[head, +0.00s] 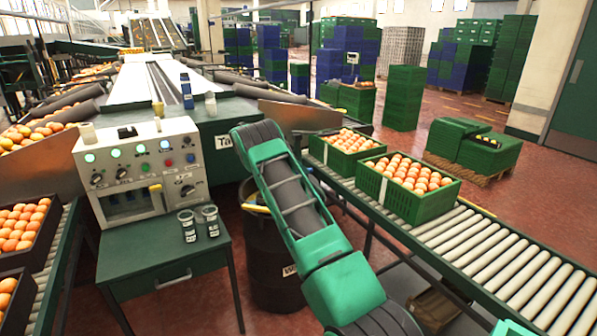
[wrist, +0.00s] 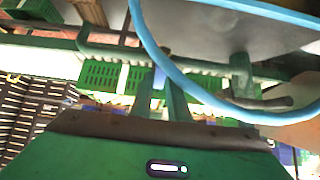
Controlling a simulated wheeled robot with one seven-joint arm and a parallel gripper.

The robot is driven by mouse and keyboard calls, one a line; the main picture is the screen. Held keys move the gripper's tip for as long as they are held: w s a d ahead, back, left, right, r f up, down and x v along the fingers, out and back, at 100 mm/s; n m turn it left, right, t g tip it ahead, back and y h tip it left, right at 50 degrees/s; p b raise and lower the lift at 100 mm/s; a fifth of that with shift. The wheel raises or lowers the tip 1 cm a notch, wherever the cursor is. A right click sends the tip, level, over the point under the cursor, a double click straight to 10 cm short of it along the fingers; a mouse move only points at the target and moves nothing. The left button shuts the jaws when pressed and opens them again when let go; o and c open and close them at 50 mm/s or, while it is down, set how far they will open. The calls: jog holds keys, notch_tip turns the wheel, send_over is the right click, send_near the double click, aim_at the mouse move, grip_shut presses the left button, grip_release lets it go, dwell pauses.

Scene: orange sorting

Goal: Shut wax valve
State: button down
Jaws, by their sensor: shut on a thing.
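A dark drum (head: 272,262) stands under my arm, with a white label partly hidden that begins with W. A short yellow handle-like piece (head: 256,208) shows at the drum's top, left of my arm. My gripper is hidden behind my arm in the head view. In the wrist view the narrow green fingers of my gripper (wrist: 162,98) are close together, shut on a thin part that is hard to make out. A grey lever-like piece (wrist: 268,103) and a green upright pipe (wrist: 241,75) are just right of the fingers. I cannot tell the valve's position.
A light-blue hose (wrist: 150,42) curves close in front of the wrist camera. A control panel (head: 140,165) and two small jars (head: 199,224) are on the green desk (head: 165,258) at left. Green crates of oranges (head: 405,205) sit on the roller conveyor (head: 490,250) at right.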

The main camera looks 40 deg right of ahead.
jog(key=shift+w+a+r, duration=0.1)
jog(key=shift+w+a, duration=0.25)
jog(key=shift+w, duration=0.25)
jog(key=c, duration=1.7)
grip_release()
jog(key=shift+s+d, duration=0.1)
jog(key=shift+s, duration=0.15)
jog(key=v, duration=1)
jog(key=shift+a+r, duration=0.25)
jog(key=shift+a, duration=0.05)
